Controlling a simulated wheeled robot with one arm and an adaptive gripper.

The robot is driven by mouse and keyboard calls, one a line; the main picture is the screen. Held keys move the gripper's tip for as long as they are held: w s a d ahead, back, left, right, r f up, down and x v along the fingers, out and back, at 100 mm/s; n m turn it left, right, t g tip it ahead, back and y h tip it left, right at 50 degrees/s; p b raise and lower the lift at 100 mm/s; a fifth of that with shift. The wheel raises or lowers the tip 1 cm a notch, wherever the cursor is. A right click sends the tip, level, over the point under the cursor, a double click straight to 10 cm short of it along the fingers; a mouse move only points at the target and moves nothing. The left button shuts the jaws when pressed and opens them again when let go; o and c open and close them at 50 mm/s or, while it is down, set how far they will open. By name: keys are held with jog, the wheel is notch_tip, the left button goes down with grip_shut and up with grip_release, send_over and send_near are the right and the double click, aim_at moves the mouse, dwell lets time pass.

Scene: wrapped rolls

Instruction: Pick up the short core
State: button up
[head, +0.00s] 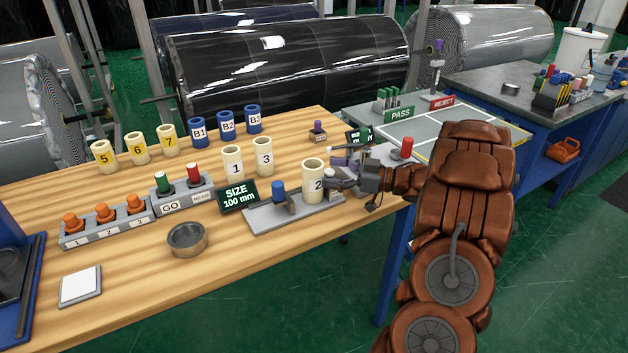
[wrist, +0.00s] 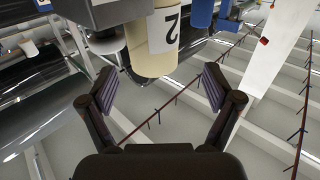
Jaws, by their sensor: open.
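Three cream cores labelled 1 (head: 232,163), 2 (head: 313,181) and 3 (head: 263,157) stand upright on the wooden bench. Core 2 stands on the grey gauge fixture (head: 262,219), to the right of its blue knob (head: 279,191). No core is labelled short, and I cannot tell its length from these views. My gripper (head: 341,183) is just right of core 2. In the wrist view, core 2 (wrist: 150,48) lies just ahead of my open gripper (wrist: 158,82), roughly in line with the gap between the fingers. The fingers look empty and clear of it.
A SIZE 100 mm sign (head: 238,196) stands left of the fixture. Yellow-labelled cores (head: 136,148) and blue cores (head: 226,122) stand behind. A tray with PASS (head: 400,114) and REJECT (head: 442,103) signs is at right.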

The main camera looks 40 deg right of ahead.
aim_at(313, 168)
jog(key=x, duration=0.1)
jog(key=p+x, duration=0.1)
jog(key=x, duration=0.1)
jog(key=shift+w+d, duration=0.1)
jog(key=shift+w, duration=0.3)
jog(key=shift+x, duration=0.85)
jog(key=c, duration=1.4)
